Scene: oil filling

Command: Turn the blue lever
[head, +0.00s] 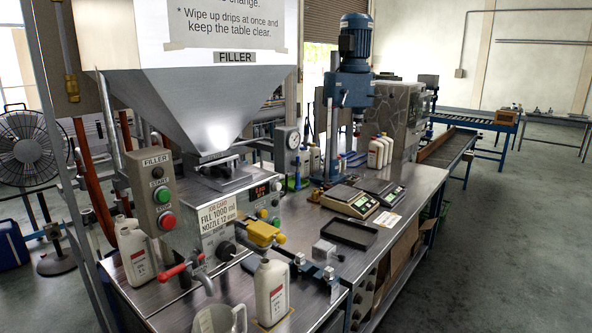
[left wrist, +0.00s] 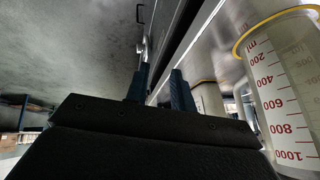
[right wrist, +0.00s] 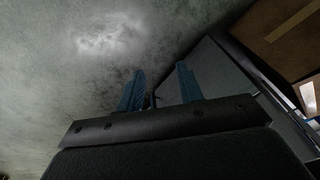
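In the head view a red lever (head: 173,273) sits on the valve at the front of the filler. A yellow part (head: 262,233) is right of it on the filler. Slim blue parts (head: 297,174) stand by the dial gauge behind the filler; I cannot tell if one is the blue lever. My grippers do not show in the head view. My left gripper (left wrist: 160,88) is open and empty, near a clear measuring jug (left wrist: 285,90) with red marks. My right gripper (right wrist: 160,88) is open and empty, over the floor beside a dark cabinet side.
A white bottle (head: 271,292) stands on the front of the metal table. A jug (head: 220,319) is at its front edge. Two scales (head: 350,202), a black tray (head: 349,233) and a blue drill-like machine (head: 350,90) are farther right. The floor at right is clear.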

